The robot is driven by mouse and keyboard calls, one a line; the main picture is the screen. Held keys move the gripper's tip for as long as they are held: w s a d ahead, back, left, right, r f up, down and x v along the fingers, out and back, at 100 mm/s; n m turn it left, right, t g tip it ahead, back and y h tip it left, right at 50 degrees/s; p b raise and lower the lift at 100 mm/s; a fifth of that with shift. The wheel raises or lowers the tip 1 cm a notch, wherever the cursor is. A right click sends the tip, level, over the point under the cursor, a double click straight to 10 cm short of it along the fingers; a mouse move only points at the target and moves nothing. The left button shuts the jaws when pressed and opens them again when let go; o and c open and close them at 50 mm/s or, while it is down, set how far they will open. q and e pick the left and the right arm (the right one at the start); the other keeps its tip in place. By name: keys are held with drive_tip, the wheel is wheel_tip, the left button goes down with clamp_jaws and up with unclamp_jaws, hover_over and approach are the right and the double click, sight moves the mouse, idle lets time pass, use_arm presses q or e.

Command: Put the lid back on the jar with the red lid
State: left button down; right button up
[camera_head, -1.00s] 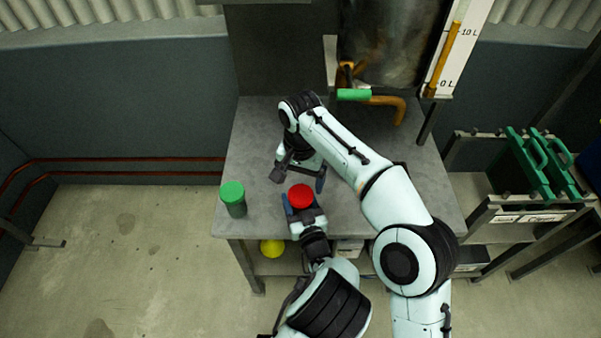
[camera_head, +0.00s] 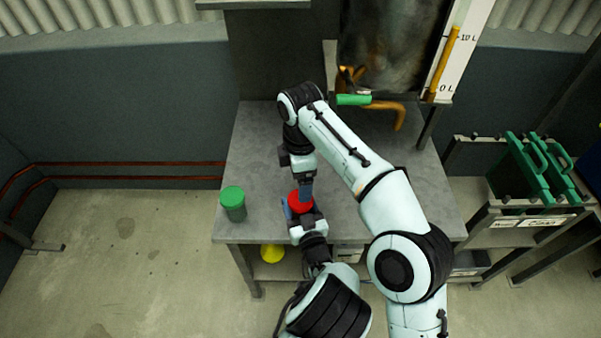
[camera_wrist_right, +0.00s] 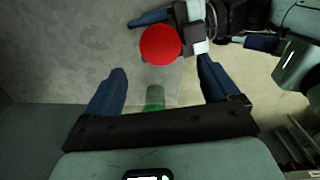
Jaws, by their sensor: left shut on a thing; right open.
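The lid also shows in the right wrist view (camera_wrist_right: 160,45). My left gripper (camera_head: 299,213) comes from the front and is shut around the jar, just below the lid. My right gripper (camera_head: 305,188) is above and just behind the lid in the head view, partly covering it. In the wrist view its blue fingers (camera_wrist_right: 163,84) are wide apart with nothing gripped.
A jar with a green lid (camera_head: 233,203) stands to the left near the table's front edge. Green containers (camera_head: 530,165) sit on a right-hand rack.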

sight(301, 210)
drive_tip(key=n, duration=0.6)
drive_tip(key=shift+r+n, duration=0.3)
drive_tip(key=shift+r, duration=0.05)
drive_tip(key=shift+f, duration=4)
drive_tip(key=shift+c, duration=0.3)
drive_tip(key=c, duration=1)
drive_tip(key=m, duration=0.3)
drive_tip(key=shift+m, duration=0.3)
drive_tip(key=m, duration=0.4)
drive_tip(key=shift+m, duration=0.3)
drive_tip(key=m, duration=0.8)
